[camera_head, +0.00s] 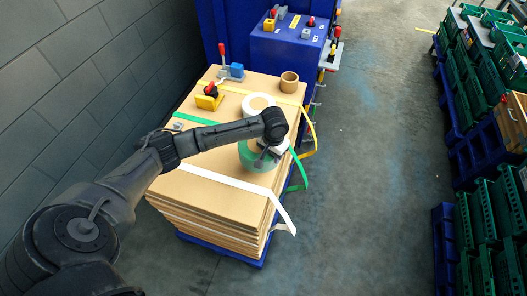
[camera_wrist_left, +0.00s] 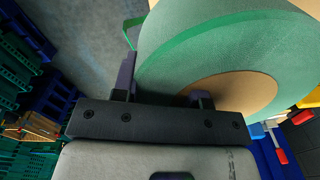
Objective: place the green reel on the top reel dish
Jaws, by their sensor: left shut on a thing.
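The green reel (camera_head: 247,160) is over the right part of the cardboard stack, partly hidden by my left gripper (camera_head: 266,156). In the left wrist view the green reel (camera_wrist_left: 205,55) fills the upper right, with its tan core showing. My left gripper (camera_wrist_left: 162,92) is shut on the reel's ring, one finger outside and one inside the core. I cannot tell whether the reel touches the cardboard. I cannot pick out the top reel dish with certainty. My right gripper is not in view.
The cardboard stack (camera_head: 215,190) carries white, green and yellow straps, a white reel (camera_head: 248,102), a brown reel (camera_head: 289,82) and a yellow strapping tool (camera_head: 209,99). A blue machine (camera_head: 285,52) stands behind. Green crates (camera_head: 483,85) line the right; the floor between is clear.

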